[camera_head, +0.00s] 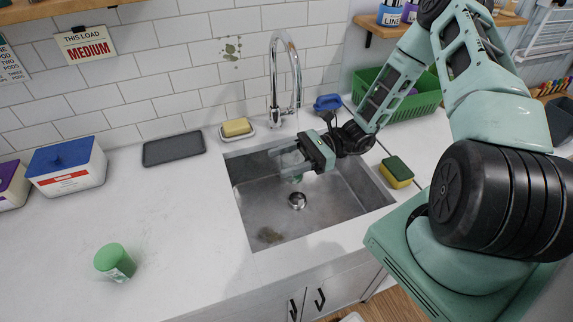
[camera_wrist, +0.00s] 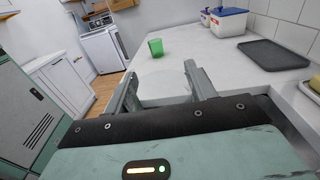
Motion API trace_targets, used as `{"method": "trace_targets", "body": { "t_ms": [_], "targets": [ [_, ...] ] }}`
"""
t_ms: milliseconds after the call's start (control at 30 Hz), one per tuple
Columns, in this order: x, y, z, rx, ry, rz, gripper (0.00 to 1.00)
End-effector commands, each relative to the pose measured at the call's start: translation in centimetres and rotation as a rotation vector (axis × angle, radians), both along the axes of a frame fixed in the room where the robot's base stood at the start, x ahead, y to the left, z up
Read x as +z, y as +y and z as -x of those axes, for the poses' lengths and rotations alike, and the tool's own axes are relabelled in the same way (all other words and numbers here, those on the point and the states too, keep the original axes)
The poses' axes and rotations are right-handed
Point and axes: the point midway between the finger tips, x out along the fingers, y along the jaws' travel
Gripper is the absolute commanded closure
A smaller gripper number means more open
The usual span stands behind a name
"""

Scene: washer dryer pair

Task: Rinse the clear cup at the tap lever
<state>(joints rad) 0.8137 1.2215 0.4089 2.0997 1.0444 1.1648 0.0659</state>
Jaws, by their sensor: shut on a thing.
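The clear cup (camera_head: 288,160) is faint and see-through in the head view, at the left end of my gripper (camera_head: 300,160). My gripper is shut on it and holds it over the steel sink (camera_head: 260,210), in the back part of the basin. In the wrist view my gripper (camera_wrist: 160,75) shows its two fingers apart; the cup cannot be made out between them. The chrome tap (camera_head: 275,75) stands behind the sink, with its spout end above and just behind the cup. Its lever is hard to make out, and no water is clearly visible.
A green cup (camera_head: 114,262) stands on the counter at left. A yellow soap bar (camera_head: 236,127) lies on a dish left of the tap. A green-yellow sponge (camera_head: 397,172) and a green basket (camera_head: 405,100) are at right. A dark tray (camera_head: 174,148) lies behind clear counter.

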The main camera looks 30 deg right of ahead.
Motion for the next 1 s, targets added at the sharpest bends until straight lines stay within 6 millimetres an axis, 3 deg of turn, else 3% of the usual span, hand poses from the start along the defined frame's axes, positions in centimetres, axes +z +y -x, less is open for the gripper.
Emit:
{"method": "trace_targets", "body": {
  "t_ms": [1000],
  "targets": [
    [-2.0, -4.4, -8.5, -0.001, -0.001, 0.000, 0.66]
  ]
}}
